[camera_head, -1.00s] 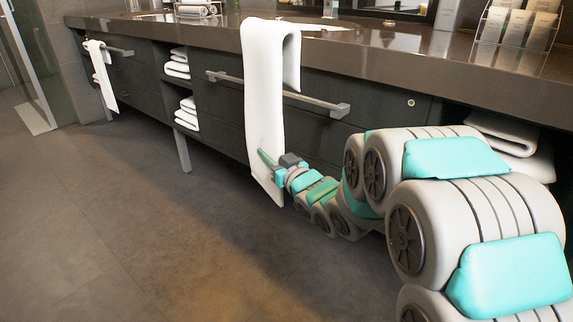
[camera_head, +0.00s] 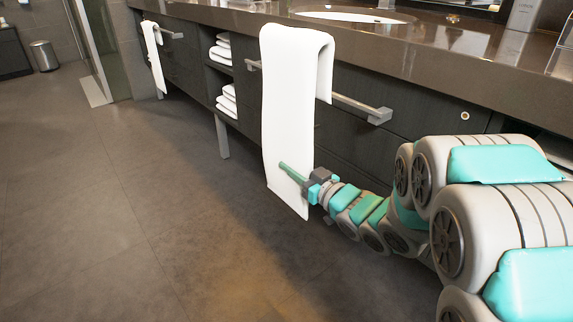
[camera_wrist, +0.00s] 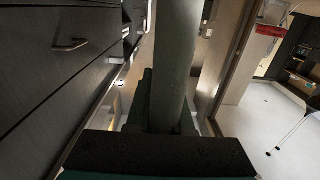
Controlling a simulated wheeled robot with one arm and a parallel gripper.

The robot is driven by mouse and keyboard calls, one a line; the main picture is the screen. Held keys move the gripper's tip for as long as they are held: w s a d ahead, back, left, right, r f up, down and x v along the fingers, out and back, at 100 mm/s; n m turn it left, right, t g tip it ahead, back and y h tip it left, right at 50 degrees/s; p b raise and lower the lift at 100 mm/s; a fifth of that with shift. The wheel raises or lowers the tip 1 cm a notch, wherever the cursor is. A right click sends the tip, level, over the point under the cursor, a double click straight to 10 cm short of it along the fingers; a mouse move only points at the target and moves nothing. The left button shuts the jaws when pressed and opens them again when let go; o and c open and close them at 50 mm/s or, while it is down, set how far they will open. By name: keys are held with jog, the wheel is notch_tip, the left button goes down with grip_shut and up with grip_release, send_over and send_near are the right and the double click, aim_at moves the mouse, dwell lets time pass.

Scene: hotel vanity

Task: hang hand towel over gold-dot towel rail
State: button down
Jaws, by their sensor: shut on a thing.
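A white hand towel (camera_head: 288,110) stands as a long strip with a folded top and a short flap on its right side. My gripper (camera_head: 296,175) is shut on the towel's lower part, with a green finger across its front. The near silver towel rail (camera_head: 355,103) is on the dark vanity front, with a small gold dot (camera_head: 465,116) beyond its right end. The towel's fold is above the rail, and the short flap ends near rail height. I cannot tell whether the flap is behind the rail. The wrist view shows a green finger (camera_wrist: 177,70); the towel is not clear there.
The brown countertop (camera_head: 430,60) overhangs just behind the towel top. Another white towel (camera_head: 153,55) hangs on the far rail (camera_head: 173,35). Folded towels (camera_head: 228,100) fill open shelves. A vanity leg (camera_head: 222,135) stands left. The floor (camera_head: 130,220) is clear.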

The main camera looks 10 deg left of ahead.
jog(key=w+d+p, duration=0.3)
jog(key=w+d, duration=0.5)
jog(key=w, duration=0.2)
notch_tip(320, 180, down, 14)
jog(key=b, duration=0.5)
jog(key=shift+a, duration=0.15)
dwell(1.6)
jog(key=c, duration=0.7)
grip_release()
jog(key=shift+s, duration=0.1)
